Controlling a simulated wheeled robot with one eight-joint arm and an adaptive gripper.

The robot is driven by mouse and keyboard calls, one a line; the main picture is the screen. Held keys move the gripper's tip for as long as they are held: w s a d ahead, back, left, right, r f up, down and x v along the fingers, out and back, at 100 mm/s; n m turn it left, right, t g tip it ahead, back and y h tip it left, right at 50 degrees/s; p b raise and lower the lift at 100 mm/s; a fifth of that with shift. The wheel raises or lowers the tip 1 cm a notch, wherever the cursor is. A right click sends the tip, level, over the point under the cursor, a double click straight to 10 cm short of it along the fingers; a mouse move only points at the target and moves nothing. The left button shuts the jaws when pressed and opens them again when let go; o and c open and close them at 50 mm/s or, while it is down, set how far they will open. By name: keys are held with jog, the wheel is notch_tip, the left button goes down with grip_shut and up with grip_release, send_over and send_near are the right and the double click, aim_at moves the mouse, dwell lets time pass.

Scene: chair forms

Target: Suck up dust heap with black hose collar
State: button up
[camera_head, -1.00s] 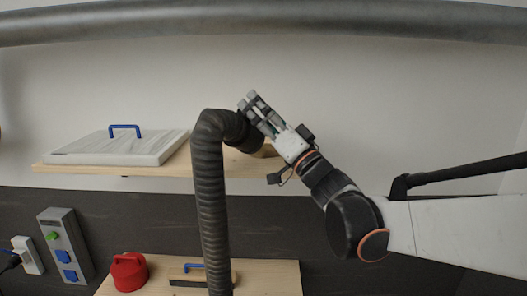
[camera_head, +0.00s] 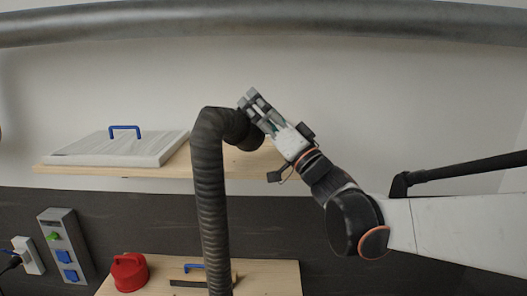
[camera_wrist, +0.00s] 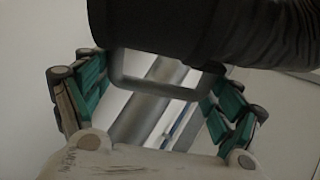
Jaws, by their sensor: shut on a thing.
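The black ribbed hose (camera_head: 211,200) rises from below and bends at the top towards the right, above the wooden shelf. My gripper (camera_head: 251,98) is at the hose's bent upper end and is shut on the hose collar, which is mostly hidden by the fingers in the head view. In the wrist view the dark hose end (camera_wrist: 200,25) crosses the top, with a dark rectangular frame beneath it between my teal-padded fingers (camera_wrist: 160,82). I cannot make out the dust heap in either view; the hose and gripper cover part of the shelf.
The wooden shelf (camera_head: 80,171) holds a pale flat panel with a blue handle (camera_head: 125,132). Below are a red container (camera_head: 129,272), a blue-handled tool (camera_head: 195,268) on a wooden board (camera_head: 270,275), and a socket box (camera_head: 65,246). A thick grey pipe (camera_head: 330,20) runs overhead.

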jog(key=shift+r+p, duration=2.75)
jog(key=shift+r, duration=1.9)
